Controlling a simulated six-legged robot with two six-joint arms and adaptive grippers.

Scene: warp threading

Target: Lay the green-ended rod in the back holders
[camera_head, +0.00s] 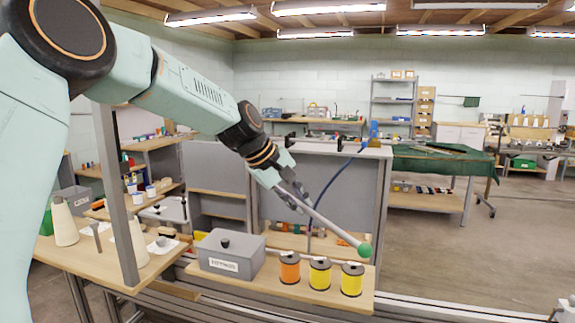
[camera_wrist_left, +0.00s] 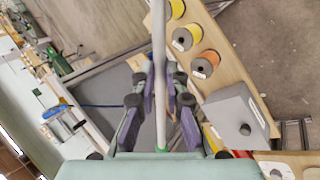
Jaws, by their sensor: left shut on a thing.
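My left gripper (camera_head: 297,200) is shut on a pale grey rod (camera_head: 330,227), which slants down to the right in the head view. Small dark brackets (camera_head: 340,144) stand on the top edge of a grey panel (camera_head: 335,190) behind the gripper; I cannot tell whether these are the back holders. My right gripper is not in view.
A wooden shelf (camera_head: 230,285) in front carries a grey lidded box (camera_head: 228,255), an orange spool (camera_head: 289,268) and two yellow spools (camera_head: 320,274). A grey post (camera_head: 115,190) and white cones (camera_head: 64,222) stand at left. A blue strap (camera_head: 330,185) hangs before the panel.

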